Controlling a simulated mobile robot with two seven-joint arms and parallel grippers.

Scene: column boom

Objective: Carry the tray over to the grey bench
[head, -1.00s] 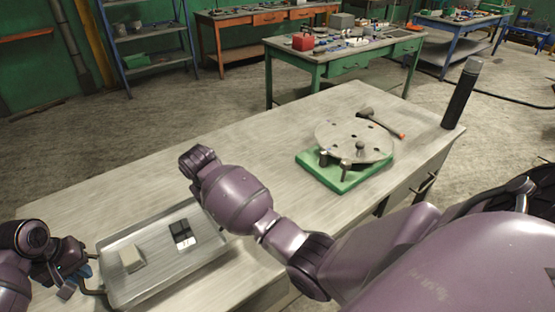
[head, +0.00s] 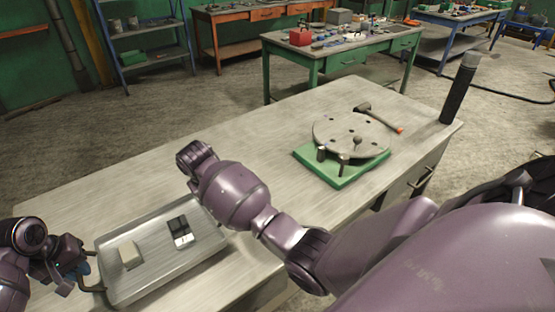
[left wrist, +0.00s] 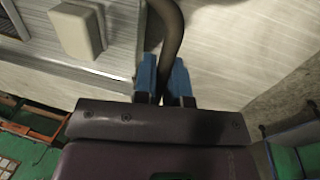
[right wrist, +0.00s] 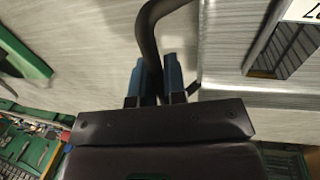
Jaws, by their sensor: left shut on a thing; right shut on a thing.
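The grey metal tray (head: 157,280) is at the near left end of a light grey bench (head: 265,135), level or nearly so. I cannot tell whether it touches the top. A beige block (head: 130,255) and a black-and-white item (head: 180,231) lie in it. My left gripper (head: 84,276) is shut on the dark handle at the tray's left end; the left wrist view shows its blue fingers (left wrist: 163,80) around it. My right gripper (right wrist: 154,83) is shut on the other handle in the right wrist view. My right arm hides it in the head view.
The bench top between tray and green base is bare. A green workbench (head: 340,58) stands behind, across open floor.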

